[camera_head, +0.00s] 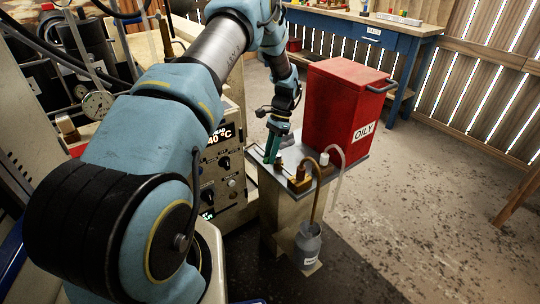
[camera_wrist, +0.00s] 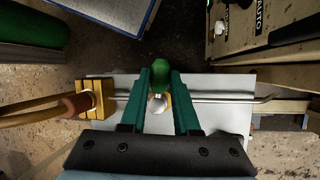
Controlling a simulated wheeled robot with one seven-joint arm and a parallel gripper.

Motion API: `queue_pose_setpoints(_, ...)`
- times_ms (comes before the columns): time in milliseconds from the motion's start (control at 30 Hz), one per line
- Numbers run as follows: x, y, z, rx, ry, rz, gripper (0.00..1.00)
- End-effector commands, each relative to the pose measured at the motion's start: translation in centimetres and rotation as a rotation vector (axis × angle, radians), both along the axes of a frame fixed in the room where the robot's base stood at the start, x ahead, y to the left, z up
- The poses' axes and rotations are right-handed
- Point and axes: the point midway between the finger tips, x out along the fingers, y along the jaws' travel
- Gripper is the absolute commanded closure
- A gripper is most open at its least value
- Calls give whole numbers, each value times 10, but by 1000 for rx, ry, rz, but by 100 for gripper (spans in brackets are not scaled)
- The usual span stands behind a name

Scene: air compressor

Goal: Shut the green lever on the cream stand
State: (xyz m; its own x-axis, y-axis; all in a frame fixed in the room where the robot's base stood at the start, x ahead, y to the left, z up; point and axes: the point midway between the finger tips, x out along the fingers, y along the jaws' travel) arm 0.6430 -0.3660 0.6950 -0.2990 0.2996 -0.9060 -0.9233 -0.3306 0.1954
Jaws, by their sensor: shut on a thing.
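The cream stand (camera_head: 283,207) has a grey top plate, which fills the middle of the wrist view (camera_wrist: 220,118). The green lever (camera_wrist: 160,72) stands on a pipe fitting over this plate. My gripper (camera_wrist: 160,78) points down at it, with one teal finger on each side, shut on the lever. In the head view my gripper (camera_head: 272,150) is above the left part of the plate, and the lever is hard to tell from the fingers. A pale round part shows below the lever in the wrist view.
A brass block (camera_head: 299,183) with hoses sits on the plate, beside the red bin (camera_head: 346,108) marked OILY. A control panel (camera_head: 222,165) stands close on the left. The floor to the right is clear.

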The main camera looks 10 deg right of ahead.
Motion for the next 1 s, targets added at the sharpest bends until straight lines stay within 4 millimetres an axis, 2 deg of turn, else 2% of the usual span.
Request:
queue_pose_setpoints(300,-3,-1,0,-1,-1,100,100)
queue_pose_setpoints(800,-4,-2,0,-1,0,116,100)
queue_pose_setpoints(833,-4,-2,0,-1,0,116,67)
queue_pose_setpoints(1000,-4,-1,0,-1,0,115,48)
